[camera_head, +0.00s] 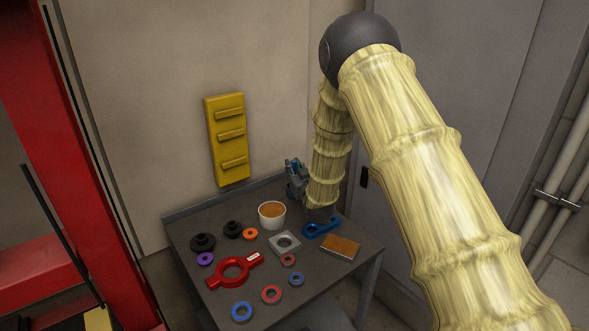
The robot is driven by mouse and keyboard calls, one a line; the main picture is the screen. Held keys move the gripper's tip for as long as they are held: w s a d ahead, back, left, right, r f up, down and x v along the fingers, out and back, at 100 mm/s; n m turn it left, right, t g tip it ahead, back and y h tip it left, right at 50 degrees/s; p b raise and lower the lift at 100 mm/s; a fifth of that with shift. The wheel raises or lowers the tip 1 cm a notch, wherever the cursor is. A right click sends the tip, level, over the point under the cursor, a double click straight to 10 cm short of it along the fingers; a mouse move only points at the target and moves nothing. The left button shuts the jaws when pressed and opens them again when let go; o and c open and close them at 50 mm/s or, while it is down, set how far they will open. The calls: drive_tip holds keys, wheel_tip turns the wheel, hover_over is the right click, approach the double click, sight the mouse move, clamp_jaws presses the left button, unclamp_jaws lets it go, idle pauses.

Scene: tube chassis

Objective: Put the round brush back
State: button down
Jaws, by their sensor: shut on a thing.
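My arm reaches down to the right rear of the grey table. The dark end of my gripper (319,214) is small and low over the tabletop, beside a blue tool with a ring-like end (316,231). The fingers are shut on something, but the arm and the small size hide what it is. I cannot make out the round brush for certain. I cannot tell whether the blue tool touches the gripper.
The table (205,300) holds a white cup with brown contents (272,214), a red ring tool (217,281), a grey square block (274,246), a brown-topped block (340,253) and several small rings. A grey-blue device (294,182) stands at the back. A yellow panel (222,148) hangs on the wall.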

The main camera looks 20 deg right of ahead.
drive_tip(key=c, duration=1.4)
unclamp_jaws()
drive_tip(key=shift+f, duration=0.1)
drive_tip(key=shift+o, duration=0.2)
drive_tip(key=s+b, duration=0.2)
drive_tip(key=s, duration=1)
drive_tip(key=shift+d, duration=0.25)
drive_tip(key=shift+r, duration=0.2)
